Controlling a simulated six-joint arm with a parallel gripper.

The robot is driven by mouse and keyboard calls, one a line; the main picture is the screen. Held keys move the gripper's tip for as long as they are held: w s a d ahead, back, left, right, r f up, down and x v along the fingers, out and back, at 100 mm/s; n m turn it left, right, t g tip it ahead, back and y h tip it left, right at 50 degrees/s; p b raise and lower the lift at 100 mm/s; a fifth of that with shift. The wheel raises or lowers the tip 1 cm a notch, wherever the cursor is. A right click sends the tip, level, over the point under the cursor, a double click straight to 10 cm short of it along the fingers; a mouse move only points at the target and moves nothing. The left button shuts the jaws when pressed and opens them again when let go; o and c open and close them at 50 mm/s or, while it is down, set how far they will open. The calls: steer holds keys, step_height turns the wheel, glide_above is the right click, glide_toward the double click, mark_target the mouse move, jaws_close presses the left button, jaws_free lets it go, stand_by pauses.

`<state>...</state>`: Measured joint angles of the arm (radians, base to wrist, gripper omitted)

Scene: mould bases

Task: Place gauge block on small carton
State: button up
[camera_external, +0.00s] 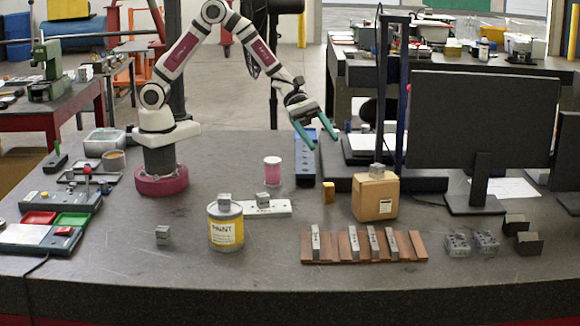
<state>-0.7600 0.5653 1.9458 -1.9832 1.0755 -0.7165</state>
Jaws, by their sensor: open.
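The small carton (366,198) is a brown cardboard box with a white label, standing right of the table's middle. A small grey metal block (377,170), which looks like a gauge block, rests on top of it. Similar grey blocks sit on the paint can (224,199), on a white strip (263,198) and on the bare table at left (163,234). My gripper (321,143), with green fingers, is open and empty. It hangs in the air up and left of the carton, apart from it and from every block.
A yellow-labelled paint can (226,232) stands front centre. A brown slatted rack (342,247) with several metal bars lies before the carton. A monitor (484,135) and a dark blue post (382,90) stand behind it. A pink jar (272,171) is mid-table.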

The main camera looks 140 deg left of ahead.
steer(key=s+d+r+m+g+h, duration=0.2)
steer(key=s+d+m+g, duration=0.3)
steer(key=d+m, duration=0.4)
steer(key=s+d+r+m+g+h, duration=0.25)
steer(key=s+d+m, duration=0.45)
steer(key=d, duration=0.5)
steer(key=s+d+f+m+g+y, duration=0.1)
steer(key=s+d+m+g+y, duration=0.25)
steer(key=s+m, duration=0.6)
steer(key=s+a+m+g+y, duration=0.1)
steer(key=s+a+m+y, duration=0.5)
steer(key=s, duration=0.6)
steer(key=a+m, duration=0.2)
steer(key=m, duration=0.1)
steer(key=shift+a+f+y, duration=0.15)
steer(key=shift+f+y, duration=0.25)
